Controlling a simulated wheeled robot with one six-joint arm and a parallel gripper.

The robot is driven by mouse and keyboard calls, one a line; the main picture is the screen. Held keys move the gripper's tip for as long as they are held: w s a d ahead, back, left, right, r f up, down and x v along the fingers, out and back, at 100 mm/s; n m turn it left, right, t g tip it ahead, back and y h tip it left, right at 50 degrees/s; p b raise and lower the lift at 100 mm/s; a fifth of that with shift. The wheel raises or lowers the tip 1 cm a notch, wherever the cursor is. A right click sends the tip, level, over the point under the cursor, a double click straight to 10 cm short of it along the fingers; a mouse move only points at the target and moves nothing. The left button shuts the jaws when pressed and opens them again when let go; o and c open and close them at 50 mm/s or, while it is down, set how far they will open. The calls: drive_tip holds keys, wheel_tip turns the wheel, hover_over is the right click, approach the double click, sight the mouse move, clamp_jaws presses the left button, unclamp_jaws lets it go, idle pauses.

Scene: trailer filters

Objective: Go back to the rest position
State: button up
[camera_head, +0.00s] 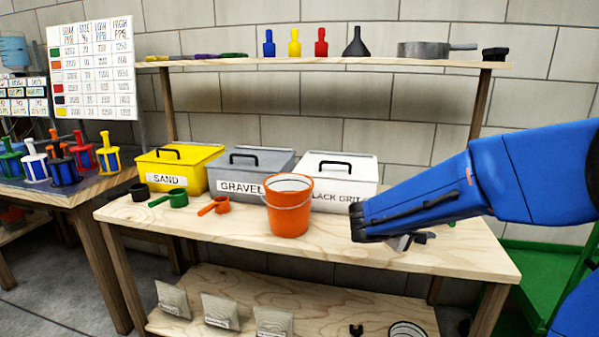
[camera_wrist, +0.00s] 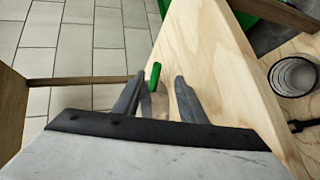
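My arm reaches in from the right in the head view, with my gripper (camera_head: 405,241) low over the right part of the wooden workbench (camera_head: 460,257). In the wrist view the two grey fingers of my gripper (camera_wrist: 160,82) are spread apart. A small green piece (camera_wrist: 155,76) shows in the gap between them, seemingly beyond the fingers. Its lower part is unclear, and I see no finger closed on it. A bit of green (camera_head: 452,224) also shows at the bench's back edge in the head view.
An orange bucket (camera_head: 289,210) stands left of my gripper. Behind it are the yellow sand bin (camera_head: 180,167), grey gravel bin (camera_head: 242,163) and white grit bin (camera_head: 342,173). A green scoop (camera_head: 177,197) and orange scoop (camera_head: 218,205) lie left. A shelf (camera_head: 300,62) runs above.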

drive_tip(key=s+f+m+g+y, duration=0.35)
drive_tip(key=s+y, duration=0.25)
drive_tip(key=s, duration=1.3)
drive_tip(key=s+a+f+m+t+y, duration=0.1)
drive_tip(key=s+a+f+t+y, duration=0.1)
drive_tip(key=s+a+y, duration=0.4)
drive_tip(key=s+a, duration=0.4)
drive_tip(key=shift+s+a+y, duration=0.15)
drive_tip(key=shift+s+y, duration=0.05)
drive_tip(key=shift+y, duration=0.2)
